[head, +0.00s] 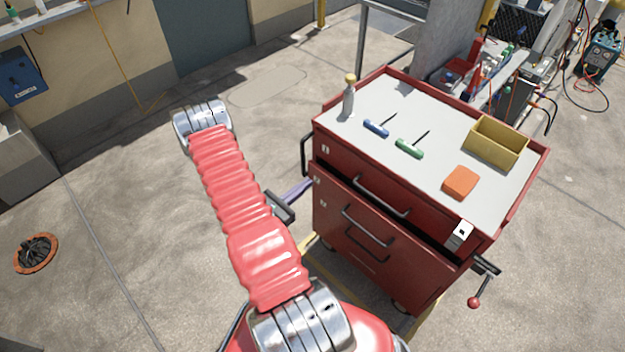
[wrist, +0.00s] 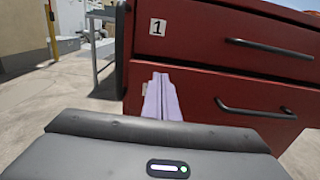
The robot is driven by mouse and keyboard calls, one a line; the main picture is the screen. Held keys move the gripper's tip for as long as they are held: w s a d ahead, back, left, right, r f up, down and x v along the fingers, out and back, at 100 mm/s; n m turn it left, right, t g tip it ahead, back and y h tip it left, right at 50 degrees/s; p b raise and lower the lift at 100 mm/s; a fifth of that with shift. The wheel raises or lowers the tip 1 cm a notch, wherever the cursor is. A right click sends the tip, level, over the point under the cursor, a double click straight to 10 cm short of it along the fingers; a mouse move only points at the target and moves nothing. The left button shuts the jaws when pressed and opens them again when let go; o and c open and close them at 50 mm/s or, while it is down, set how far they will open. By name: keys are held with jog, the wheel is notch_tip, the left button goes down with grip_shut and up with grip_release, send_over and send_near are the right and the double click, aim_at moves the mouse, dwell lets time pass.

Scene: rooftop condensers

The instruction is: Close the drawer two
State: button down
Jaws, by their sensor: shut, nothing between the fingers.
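A red tool cabinet (head: 545,165) stands right of my arm in the head view. Its top drawer (head: 345,170) looks flush; the wrist view shows it labelled 1 (wrist: 157,27). Below it, the second drawer (head: 335,195) stands out a little, with a dark gap above its front. It also shows in the wrist view (wrist: 215,85), with a black bar handle (wrist: 255,109); its label is mostly hidden by my fingers. My gripper (head: 303,187) is shut and empty, its lilac fingers (wrist: 162,98) near the drawer's left end. I cannot tell whether they touch it.
On the cabinet top are a bottle (head: 349,98), blue (head: 376,128) and green (head: 409,148) screwdrivers, an orange block (head: 461,182) and a yellow bin (head: 497,143). A red-knobbed crank (head: 475,302) juts out at right. The floor left of my arm is mostly clear.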

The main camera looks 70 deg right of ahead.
aim_at(320, 173)
jog(key=shift+x, duration=2.05)
